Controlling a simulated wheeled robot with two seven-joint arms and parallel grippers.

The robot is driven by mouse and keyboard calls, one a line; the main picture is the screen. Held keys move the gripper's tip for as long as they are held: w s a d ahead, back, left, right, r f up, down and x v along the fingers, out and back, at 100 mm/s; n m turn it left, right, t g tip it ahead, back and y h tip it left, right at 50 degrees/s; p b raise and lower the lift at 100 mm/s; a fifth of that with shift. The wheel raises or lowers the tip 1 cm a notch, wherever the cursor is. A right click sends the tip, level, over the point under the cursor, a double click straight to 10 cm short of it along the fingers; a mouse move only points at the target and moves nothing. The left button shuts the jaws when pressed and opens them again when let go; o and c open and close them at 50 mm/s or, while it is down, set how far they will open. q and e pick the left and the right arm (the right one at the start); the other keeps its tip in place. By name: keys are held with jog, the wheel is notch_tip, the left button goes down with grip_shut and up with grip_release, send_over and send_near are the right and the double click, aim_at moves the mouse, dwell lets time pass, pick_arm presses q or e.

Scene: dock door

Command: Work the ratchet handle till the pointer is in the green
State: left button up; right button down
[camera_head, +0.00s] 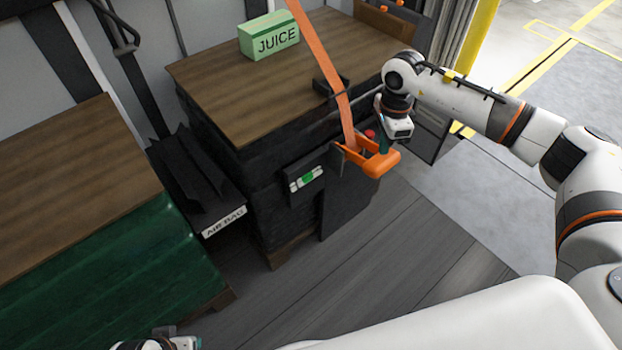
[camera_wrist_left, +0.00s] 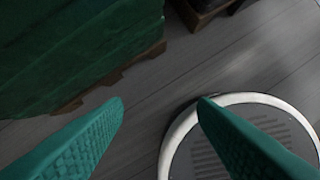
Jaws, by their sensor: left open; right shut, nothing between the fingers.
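The orange ratchet handle (camera_head: 380,163) sits on the dark front of the wrapped load in the head view, with an orange strap (camera_head: 330,70) running up from it. A gauge (camera_head: 307,179) with a white strip and a green zone is left of the handle; its pointer is too small to make out. My right gripper (camera_head: 384,147) is shut and empty, its teal fingers pointing down just behind the handle; I cannot tell whether they touch it. A small red part (camera_head: 370,134) shows beside them. My left gripper (camera_wrist_left: 160,103) is open and empty above the floor.
A green juice box (camera_head: 269,36) stands on the wooden top (camera_head: 225,85) of the load. A green-wrapped pallet (camera_head: 110,265) stands at the left, with a dark air bag (camera_head: 195,180) in the gap. The grey floor (camera_head: 400,240) in front is clear.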

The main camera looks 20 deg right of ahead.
aim_at(382, 157)
pick_arm(q)
jog(key=shift+b+v, duration=1)
jog(key=shift+v, duration=1.5)
pick_arm(e)
jog(key=shift+f, duration=1.85)
jog(key=shift+f+b, duration=1)
jog(key=shift+f, duration=0.15)
jog(key=shift+r+p, duration=1.05)
jog(key=shift+r, duration=0.3)
jog(key=shift+r+p, duration=0.6)
jog(key=shift+r, duration=0.2)
pick_arm(q)
jog(key=p+x, duration=0.1)
jog(key=x, duration=0.5)
jog(key=shift+f, duration=0.25)
pick_arm(e)
jog(key=shift+r, duration=0.95)
